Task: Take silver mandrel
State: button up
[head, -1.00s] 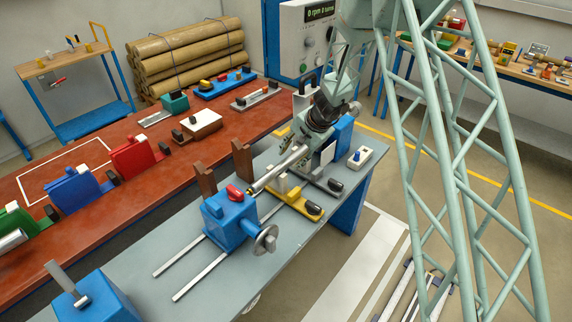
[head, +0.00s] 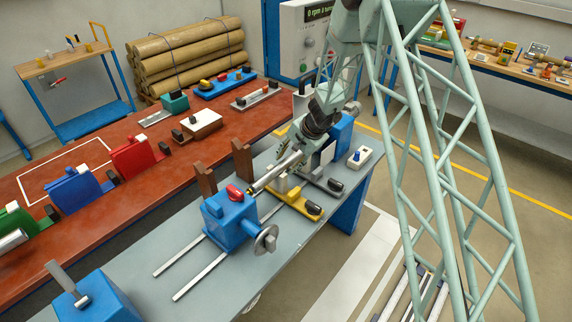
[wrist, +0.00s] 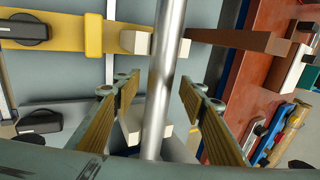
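The silver mandrel (head: 277,175) lies across the winder's bench, its near end with a small yellow-and-dark tip close to the blue tailstock (head: 229,221). I cannot tell whether the tip touches the tailstock. In the wrist view the mandrel (wrist: 165,65) runs as a shiny rod between the two fingers of my gripper (wrist: 161,92). The fingers are open, with a visible gap on each side of the rod. In the head view my gripper (head: 305,145) is at the mandrel's far part and hides that end.
A yellow support (head: 296,203) with a black knob stands beside the mandrel. Brown uprights (head: 243,160) stand on its other side. A white block with a blue knob (head: 360,157) sits at the bench's right edge. Red, blue and green holders line the red table (head: 100,215).

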aim_at(288, 161)
jog(key=shift+c, duration=0.7)
jog(key=c, duration=1.1)
jog(key=shift+r, duration=0.15)
notch_tip(288, 161, up, 12)
jog(key=p, duration=0.7)
jog(key=shift+s+d+b, duration=1.8)
jog(key=shift+d+b, duration=0.55)
jog(key=shift+d, duration=0.05)
jog(key=shift+s+d+b, duration=1.8)
jog(key=shift+d+b, duration=0.55)
jog(key=shift+d, duration=0.05)
jog(key=shift+s+d+b, duration=1.8)
jog(key=shift+d+b, duration=0.55)
jog(key=shift+d, duration=0.05)
